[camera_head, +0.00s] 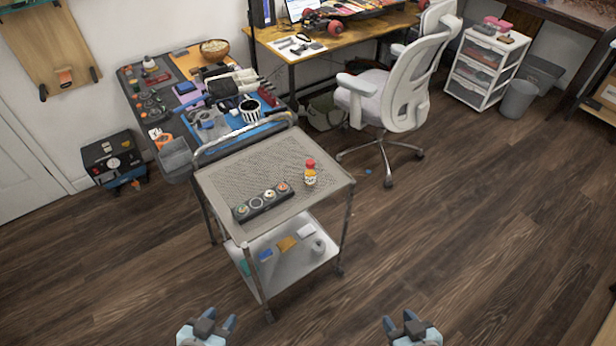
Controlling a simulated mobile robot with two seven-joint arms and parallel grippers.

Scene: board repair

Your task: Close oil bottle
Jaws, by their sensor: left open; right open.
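A small oil bottle (310,175) with a pale body and label stands upright on the top shelf of a metal cart (242,164), near its right side. A red cap (310,163) shows at its top; I cannot tell how firmly it sits. My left gripper (220,318) is open and empty at the bottom of the view, in front of the cart and well short of the bottle. My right gripper (399,321) is open and empty at the bottom, right of the cart, also far from the bottle.
A dark holder with several round items (264,201) lies left of the bottle. The lower cart shelf (290,271) holds small items. A cluttered workbench (140,100) stands behind the cart, a white office chair (400,85) behind right. The wooden floor (480,220) at right is clear.

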